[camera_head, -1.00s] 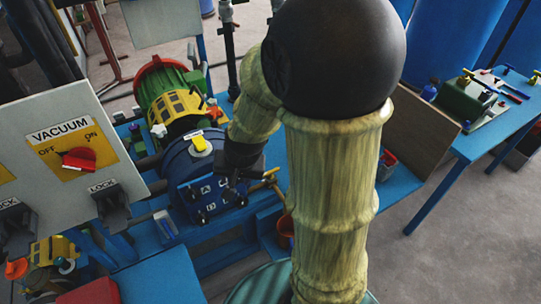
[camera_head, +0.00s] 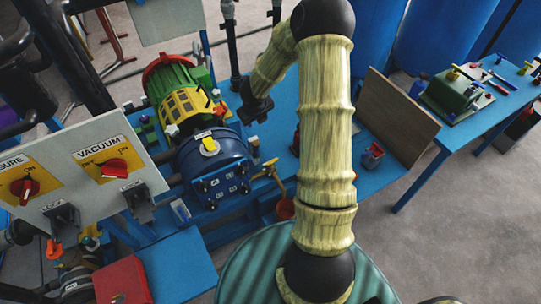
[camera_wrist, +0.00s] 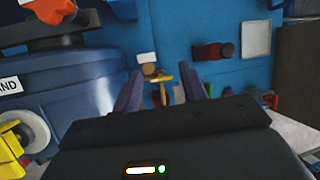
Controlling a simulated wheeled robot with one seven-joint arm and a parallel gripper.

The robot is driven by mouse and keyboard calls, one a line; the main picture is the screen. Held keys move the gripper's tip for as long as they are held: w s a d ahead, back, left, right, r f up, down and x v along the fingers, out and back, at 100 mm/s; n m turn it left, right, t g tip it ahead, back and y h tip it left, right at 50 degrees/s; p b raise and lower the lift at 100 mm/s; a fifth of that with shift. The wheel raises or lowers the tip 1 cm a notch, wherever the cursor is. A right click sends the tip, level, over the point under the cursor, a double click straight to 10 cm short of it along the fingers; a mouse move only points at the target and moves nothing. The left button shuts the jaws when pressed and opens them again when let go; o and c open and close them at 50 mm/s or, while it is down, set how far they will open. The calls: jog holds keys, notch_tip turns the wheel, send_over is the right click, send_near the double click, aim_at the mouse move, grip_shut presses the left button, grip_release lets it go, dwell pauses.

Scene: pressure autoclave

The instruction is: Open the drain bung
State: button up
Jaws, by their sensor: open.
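The blue pump body (camera_head: 212,165) stands on the blue bench, with a yellow-and-white cap (camera_head: 209,146) on top. A brass tap-like fitting (camera_head: 268,168) sticks out at its right side; I cannot tell whether this is the drain bung. My gripper (camera_head: 256,110) is above the bench, right of the pump and apart from it. In the wrist view my gripper (camera_wrist: 161,76) is open and empty. A small brass T-shaped piece (camera_wrist: 161,80) shows between its fingers, farther off. The pump's blue side (camera_wrist: 80,85) fills the left.
A panel with red VACUUM switch (camera_head: 114,168) is at left. A green-and-yellow motor (camera_head: 182,95) stands behind the pump. A red funnel or cup (camera_head: 285,208) is below the brass fitting. A wooden board (camera_head: 398,115) leans at right. A second blue table (camera_head: 470,125) holds tools.

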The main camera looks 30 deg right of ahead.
aim_at(271, 162)
jog(key=s+d+f+m+g+y+p, duration=0.2)
jog(key=s+d+f+m+g+p, duration=0.1)
jog(key=m, duration=1)
notch_tip(271, 162, down, 2)
jog(key=shift+s+f+m+g, duration=0.1)
jog(key=shift+s+m+g, duration=0.2)
jog(key=shift+s+g, duration=0.35)
jog(key=shift+w+d, duration=0.1)
notch_tip(271, 162, down, 17)
jog(key=shift+f+p, duration=0.15)
jog(key=shift+p, duration=1.1)
